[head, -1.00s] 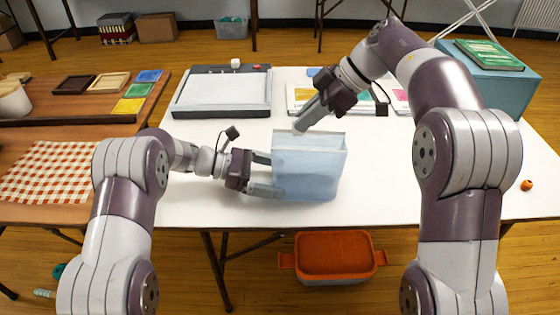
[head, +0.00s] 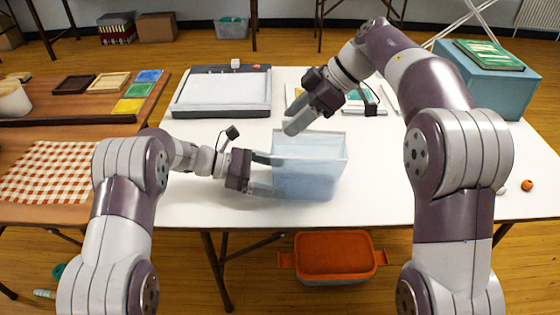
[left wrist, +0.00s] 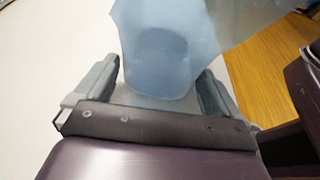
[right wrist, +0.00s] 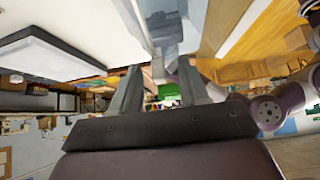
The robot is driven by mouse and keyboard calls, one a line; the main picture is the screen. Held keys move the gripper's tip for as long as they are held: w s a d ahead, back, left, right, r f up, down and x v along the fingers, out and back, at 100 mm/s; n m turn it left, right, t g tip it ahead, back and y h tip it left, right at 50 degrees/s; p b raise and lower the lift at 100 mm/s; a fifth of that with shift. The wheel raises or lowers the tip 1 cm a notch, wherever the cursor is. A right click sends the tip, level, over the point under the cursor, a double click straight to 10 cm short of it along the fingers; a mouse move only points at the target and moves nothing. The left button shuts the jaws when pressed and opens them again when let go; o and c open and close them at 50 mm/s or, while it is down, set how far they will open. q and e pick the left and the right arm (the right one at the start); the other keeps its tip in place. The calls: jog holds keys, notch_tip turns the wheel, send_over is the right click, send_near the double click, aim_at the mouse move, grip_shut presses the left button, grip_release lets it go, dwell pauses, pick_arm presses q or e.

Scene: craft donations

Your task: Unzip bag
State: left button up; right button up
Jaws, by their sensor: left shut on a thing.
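The light-blue translucent bag (head: 312,178) stands upright near the front edge of the white table. Its top looks open, with a pale rim and the inside showing. My left gripper (head: 272,174) is shut on the bag's left side, one finger on each face. In the left wrist view the bag (left wrist: 158,60) shows between the fingers. My right gripper (head: 291,129) is above the bag's back left top corner, pointing down and left. In the right wrist view its fingers (right wrist: 158,75) are apart, with no slider visible between them. The bag's zip slider cannot be made out.
A grey flat case (head: 222,92) lies at the back left of the white table (head: 400,190). Papers lie behind my right gripper. A teal box (head: 508,92) with a green item stands at the right. A small orange ball (head: 527,185) lies at the right edge.

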jog(key=shift+c, duration=0.8)
pick_arm(q)
jog(key=o, duration=0.4)
jog(key=p+v, duration=0.1)
jog(key=v, duration=1.1)
jog(key=shift+a, duration=0.35)
jog(key=shift+s, duration=0.1)
pick_arm(e)
notch_tip(320, 180, up, 8)
